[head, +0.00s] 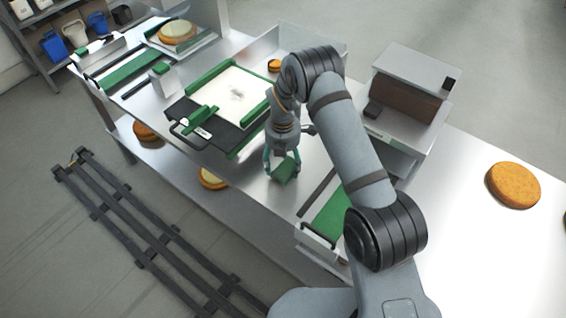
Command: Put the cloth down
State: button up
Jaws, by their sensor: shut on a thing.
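The green cloth (286,170) is a small folded piece between the fingers of my gripper (282,168). My gripper points down over the front part of the steel table (245,185) and is shut on the cloth. I cannot tell whether the cloth touches the table top. My forearm comes in from the right and hides part of the table behind it.
A black-framed tray with green rails and a white sheet (238,92) lies left of my gripper. A green-surfaced unit (333,212) is to the right, near a steel box (415,75). A round cake (513,185) lies far right. Bare steel surrounds the gripper.

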aim_at(283, 166)
jog(key=shift+f, duration=0.25)
jog(key=shift+f, duration=0.2)
jog(key=o, duration=1)
jog(key=shift+o, duration=0.2)
jog(key=shift+r, duration=0.1)
jog(key=shift+r, duration=0.3)
jog(key=shift+w+r+b, duration=0.1)
jog(key=shift+r+b, duration=0.2)
jog(key=shift+r, duration=0.05)
notch_tip(283, 166, up, 11)
jog(key=b, duration=0.2)
